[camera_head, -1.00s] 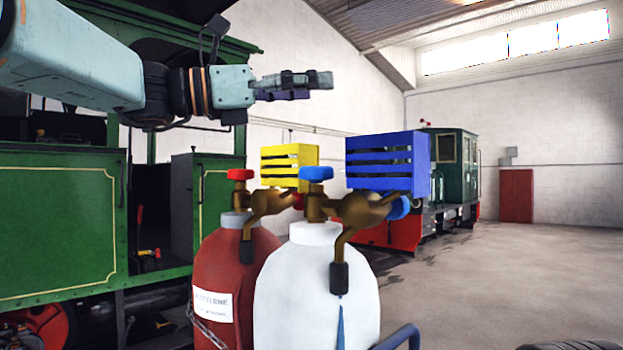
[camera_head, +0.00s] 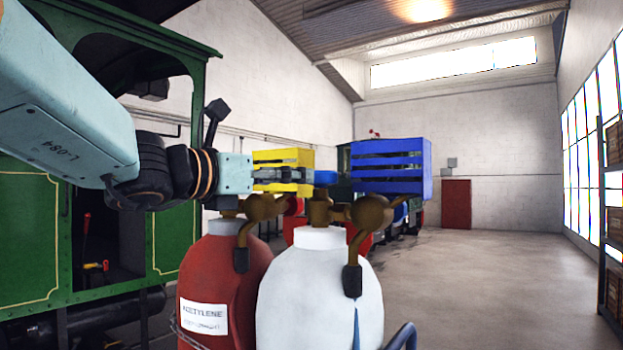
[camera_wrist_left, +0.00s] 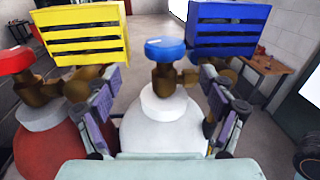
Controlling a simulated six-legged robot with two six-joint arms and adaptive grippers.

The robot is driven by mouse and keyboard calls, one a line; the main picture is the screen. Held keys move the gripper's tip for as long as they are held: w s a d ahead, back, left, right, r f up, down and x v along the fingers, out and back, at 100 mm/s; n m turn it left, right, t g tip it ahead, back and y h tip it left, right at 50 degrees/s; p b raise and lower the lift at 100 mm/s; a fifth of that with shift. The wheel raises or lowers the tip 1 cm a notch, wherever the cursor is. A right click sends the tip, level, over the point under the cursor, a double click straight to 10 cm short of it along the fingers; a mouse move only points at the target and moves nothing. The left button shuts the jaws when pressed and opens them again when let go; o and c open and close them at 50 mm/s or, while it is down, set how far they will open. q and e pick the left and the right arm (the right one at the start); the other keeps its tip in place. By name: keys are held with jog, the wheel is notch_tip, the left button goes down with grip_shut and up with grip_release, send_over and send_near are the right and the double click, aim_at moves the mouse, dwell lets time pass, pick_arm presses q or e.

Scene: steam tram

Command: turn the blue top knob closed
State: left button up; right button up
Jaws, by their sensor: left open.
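The blue top knob (camera_head: 326,178) sits on the brass valve (camera_head: 320,208) of the white cylinder (camera_head: 318,300). It also shows in the left wrist view (camera_wrist_left: 165,49), upright on its stem, beyond the fingertips and between their lines. My left gripper (camera_head: 300,175) reaches in from the left at about the knob's height. In the left wrist view its two fingers (camera_wrist_left: 160,105) are spread wide with nothing between them but the view of the cylinder top. Whether a finger touches the knob cannot be told. My right gripper is not in view.
The red acetylene cylinder (camera_head: 222,280) stands close on the left, its red knob (camera_wrist_left: 16,59) near my left finger. Open floor (camera_head: 490,270) lies to the right.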

aim_at(316, 186)
pick_arm(q)
jog(key=p+x, duration=0.1)
jog(key=x, duration=0.6)
jog(key=shift+w+d, duration=0.15)
jog(key=shift+w, duration=0.05)
jog(key=shift+w+d, duration=0.15)
jog(key=shift+d, duration=0.45)
jog(key=shift+s+d+r, duration=0.15)
jog(key=shift+s+d, duration=0.05)
jog(key=shift+s, duration=0.2)
jog(key=shift+w+a, duration=0.1)
jog(key=shift+a, duration=0.25)
jog(key=shift+c, duration=1)
jog(key=shift+w+a+f, duration=0.2)
jog(key=shift+w, duration=0.05)
jog(key=c, duration=0.3)
jog(key=shift+s+d+r, duration=0.1)
jog(key=shift+s+d, duration=0.1)
jog(key=shift+d, duration=0.15)
jog(key=shift+c, duration=1.4)
jog(key=shift+w+a, duration=0.1)
jog(key=shift+a, duration=0.05)
jog(key=c, duration=0.4)
jog(key=shift+o, duration=0.2)
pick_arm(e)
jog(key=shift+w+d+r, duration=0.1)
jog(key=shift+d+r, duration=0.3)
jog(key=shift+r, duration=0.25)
